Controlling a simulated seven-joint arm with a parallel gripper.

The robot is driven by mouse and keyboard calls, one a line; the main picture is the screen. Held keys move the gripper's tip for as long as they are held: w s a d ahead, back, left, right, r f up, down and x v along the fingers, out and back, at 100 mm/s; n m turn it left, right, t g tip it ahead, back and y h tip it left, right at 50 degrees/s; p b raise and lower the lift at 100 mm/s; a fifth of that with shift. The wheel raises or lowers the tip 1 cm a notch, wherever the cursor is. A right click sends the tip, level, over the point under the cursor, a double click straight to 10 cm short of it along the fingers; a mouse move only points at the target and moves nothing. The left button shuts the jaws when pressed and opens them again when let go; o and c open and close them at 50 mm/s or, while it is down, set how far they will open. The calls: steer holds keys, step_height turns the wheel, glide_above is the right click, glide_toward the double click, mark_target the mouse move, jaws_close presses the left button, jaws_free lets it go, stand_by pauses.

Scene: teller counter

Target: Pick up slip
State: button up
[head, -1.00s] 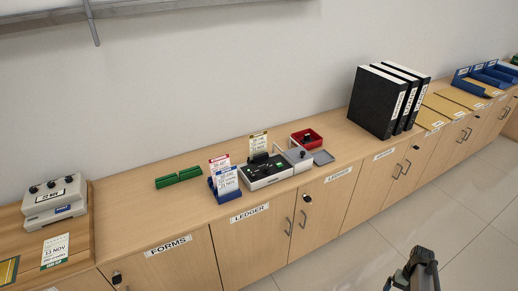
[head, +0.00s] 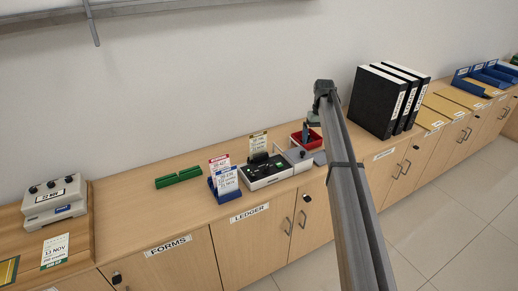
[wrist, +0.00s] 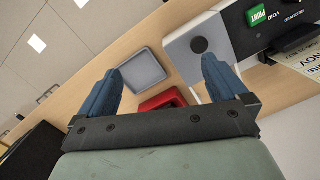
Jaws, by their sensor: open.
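Several slips are on the counter. A blue-headed slip (head: 227,181) and a red-headed slip (head: 218,163) stand in a blue holder (head: 212,188). A yellow-headed slip (head: 258,143) stands behind the black and white printer (head: 266,171). A green-edged slip (head: 55,251) lies at the far left. In the wrist view, part of a printed slip (wrist: 304,58) shows at the right edge; I cannot tell which one. My gripper (wrist: 161,66) is open and empty, fingers pointing down. In the head view my gripper (head: 308,132) hangs over the red tray, right of the slips.
The red tray (wrist: 160,101), a small grey tray (wrist: 146,68) and a grey box with a black knob (wrist: 187,49) lie below my gripper. Black binders (head: 377,104) stand to the right. A green bar (head: 179,178) lies left of the holder, with bare counter around it.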

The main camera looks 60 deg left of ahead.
steer(key=s+a+r+n, duration=0.2)
steer(key=s+a+r, duration=0.2)
steer(key=s, duration=0.3)
steer(key=s+a+r+n+y, duration=0.1)
steer(key=s+a+r, duration=0.25)
steer(key=s, duration=0.35)
steer(key=s+a+r+n, duration=0.2)
steer(key=s+a+r, duration=0.25)
steer(key=s, duration=0.25)
glide_above(258, 141)
step_height(258, 141, down, 9)
steer(key=shift+t, duration=0.3)
steer(key=shift+f, duration=2.8)
steer(key=c, duration=0.9)
